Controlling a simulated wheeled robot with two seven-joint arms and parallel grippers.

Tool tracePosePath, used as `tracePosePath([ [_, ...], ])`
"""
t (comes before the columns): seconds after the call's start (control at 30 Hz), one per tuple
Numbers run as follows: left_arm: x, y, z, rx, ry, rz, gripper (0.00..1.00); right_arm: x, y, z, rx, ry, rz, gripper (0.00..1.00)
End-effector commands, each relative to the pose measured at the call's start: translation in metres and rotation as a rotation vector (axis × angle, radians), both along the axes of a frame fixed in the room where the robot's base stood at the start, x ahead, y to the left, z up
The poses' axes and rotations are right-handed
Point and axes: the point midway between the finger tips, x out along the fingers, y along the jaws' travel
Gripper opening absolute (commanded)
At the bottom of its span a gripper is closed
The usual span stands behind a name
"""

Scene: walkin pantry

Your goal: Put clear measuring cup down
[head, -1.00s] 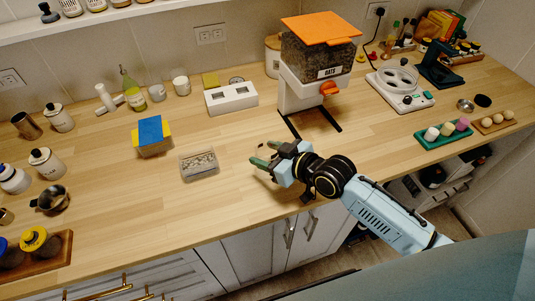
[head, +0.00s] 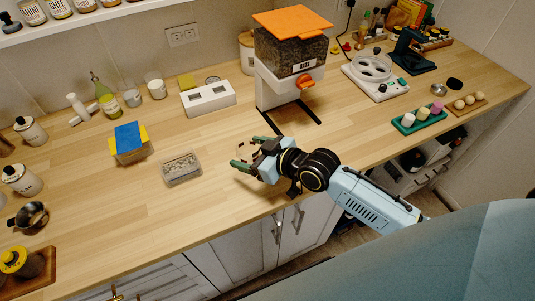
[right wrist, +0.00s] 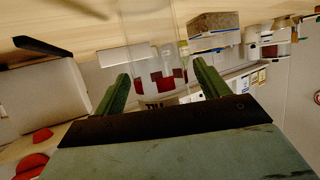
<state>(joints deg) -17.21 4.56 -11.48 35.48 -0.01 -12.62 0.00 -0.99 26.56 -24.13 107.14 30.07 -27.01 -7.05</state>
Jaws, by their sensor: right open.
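The clear measuring cup (right wrist: 160,72) with red markings shows between my right fingers in the right wrist view. In the head view its faint see-through outline (head: 244,150) is at the fingertips, low over or on the wooden counter; I cannot tell whether its base touches. My right gripper (head: 240,166) is open, its green fingers apart on either side of the cup; it also shows open in the right wrist view (right wrist: 160,88). Part of the cup is hidden behind the gripper. My left gripper is not in view.
The oats dispenser (head: 290,75) stands behind my right gripper. A clear tub (head: 181,168) and a blue-and-yellow box (head: 130,142) stand to the left. A green tray (head: 419,118) and white scale-like appliance (head: 376,78) are to the right. Bare counter (head: 225,205) lies in front.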

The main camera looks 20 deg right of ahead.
Motion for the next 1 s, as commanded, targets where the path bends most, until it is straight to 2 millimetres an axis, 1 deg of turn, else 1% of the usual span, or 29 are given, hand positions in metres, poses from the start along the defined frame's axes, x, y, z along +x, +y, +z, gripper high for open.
tracePosePath([
  [0.3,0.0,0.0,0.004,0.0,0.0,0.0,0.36,-0.053,-0.033,0.025,-0.003,0.002,0.002,0.74],
  [0.4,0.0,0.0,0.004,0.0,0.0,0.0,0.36,-0.067,-0.041,0.032,-0.004,0.001,0.003,0.74],
  [0.5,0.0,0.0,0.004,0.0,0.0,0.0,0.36,-0.077,-0.048,0.037,-0.002,0.002,0.001,0.74],
  [0.7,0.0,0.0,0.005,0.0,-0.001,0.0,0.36,-0.087,-0.054,0.043,-0.001,-0.001,0.002,0.74],
  [1.0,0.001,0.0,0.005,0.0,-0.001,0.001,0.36,-0.088,-0.055,0.043,0.0,0.0,0.001,0.74],
])
